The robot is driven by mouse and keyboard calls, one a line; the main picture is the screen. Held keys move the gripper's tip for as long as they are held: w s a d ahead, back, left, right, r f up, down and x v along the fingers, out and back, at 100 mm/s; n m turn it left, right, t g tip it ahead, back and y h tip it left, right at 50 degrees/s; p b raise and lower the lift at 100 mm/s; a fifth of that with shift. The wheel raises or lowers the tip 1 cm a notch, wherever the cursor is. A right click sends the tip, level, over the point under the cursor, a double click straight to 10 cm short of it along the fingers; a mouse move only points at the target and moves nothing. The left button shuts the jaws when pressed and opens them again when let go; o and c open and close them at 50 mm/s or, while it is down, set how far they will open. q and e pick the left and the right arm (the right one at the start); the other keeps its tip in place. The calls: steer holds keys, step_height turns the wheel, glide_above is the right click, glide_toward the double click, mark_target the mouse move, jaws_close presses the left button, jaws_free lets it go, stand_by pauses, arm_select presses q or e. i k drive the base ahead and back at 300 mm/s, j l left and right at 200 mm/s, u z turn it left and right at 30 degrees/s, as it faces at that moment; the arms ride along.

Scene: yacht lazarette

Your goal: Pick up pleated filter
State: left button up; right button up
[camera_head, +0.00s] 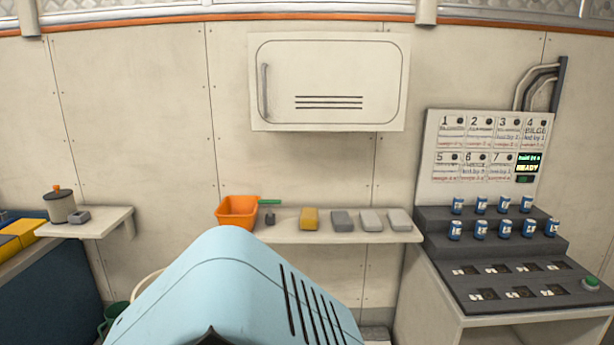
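I cannot make out a clearly pleated filter in the head view. Several small blue cylinders with white labels (480,204) stand upright in two rows on the dark stepped rack at the right. They are too small to show any pleats. Neither my left nor my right gripper is in view.
A light blue vented housing (230,280) hides the lower middle; I cannot tell whether it is mine. An orange bin (237,211) and several blocks (309,219) rest on the middle shelf (290,235). A closed cabinet (330,75) hangs above.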

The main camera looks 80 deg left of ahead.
mark_target(60, 203)
steer(key=u, duration=5.35)
steer(key=i+u, duration=0.15)
steer(key=u, duration=0.35)
steer(key=i, duration=2.75)
steer(key=j, duration=0.1)
